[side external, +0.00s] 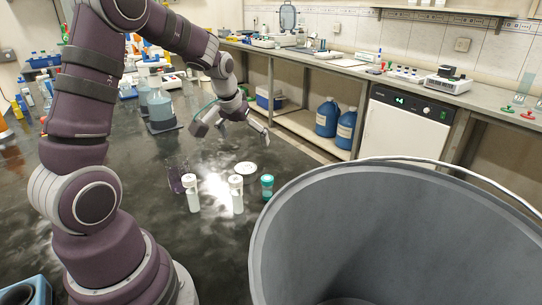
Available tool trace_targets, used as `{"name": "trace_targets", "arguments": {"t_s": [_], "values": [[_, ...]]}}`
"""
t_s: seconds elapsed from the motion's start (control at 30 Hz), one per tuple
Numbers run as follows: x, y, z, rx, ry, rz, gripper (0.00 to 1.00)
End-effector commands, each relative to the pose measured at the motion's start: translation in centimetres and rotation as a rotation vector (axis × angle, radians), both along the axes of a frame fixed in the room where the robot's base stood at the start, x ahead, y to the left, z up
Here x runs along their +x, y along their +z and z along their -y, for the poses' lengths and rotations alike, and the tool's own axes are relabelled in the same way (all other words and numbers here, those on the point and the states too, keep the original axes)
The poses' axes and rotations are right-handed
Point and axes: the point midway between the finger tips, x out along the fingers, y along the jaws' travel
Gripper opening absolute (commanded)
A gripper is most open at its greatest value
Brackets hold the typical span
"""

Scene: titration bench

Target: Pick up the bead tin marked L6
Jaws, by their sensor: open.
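Several small containers stand on the dark bench (125,245) below my gripper. There is a white container on the left (192,192), a white container in the middle (236,194) and a teal container with a pale band (267,187) on the right. No L6 marking is readable at this size, so I cannot tell which one is the bead tin. My gripper (236,126) is open and empty, above and behind the containers, apart from them.
A clear dark-tinted vessel (178,176) and a white disc (246,168) are close to the containers. A large grey bucket (375,235) fills the front right. A bottle of bluish liquid (160,106) stands behind on the left.

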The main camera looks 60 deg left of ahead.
Motion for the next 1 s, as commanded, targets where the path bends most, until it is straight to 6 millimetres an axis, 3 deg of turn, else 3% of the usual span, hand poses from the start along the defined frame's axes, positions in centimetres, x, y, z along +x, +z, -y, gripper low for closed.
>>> {"name": "trace_targets", "arguments": {"t_s": [0.1,0.2,0.8,1.0], "values": [[0.0,-2.6,-2.6,-0.004,0.068,-0.016,0.95],[0.2,-3.8,-3.5,-0.004,0.086,-0.018,0.95],[3.1,-12.1,-6.1,-0.006,0.084,-0.02,0.95],[3.3,-12.7,-6.3,-0.004,0.083,-0.017,0.95]]}}
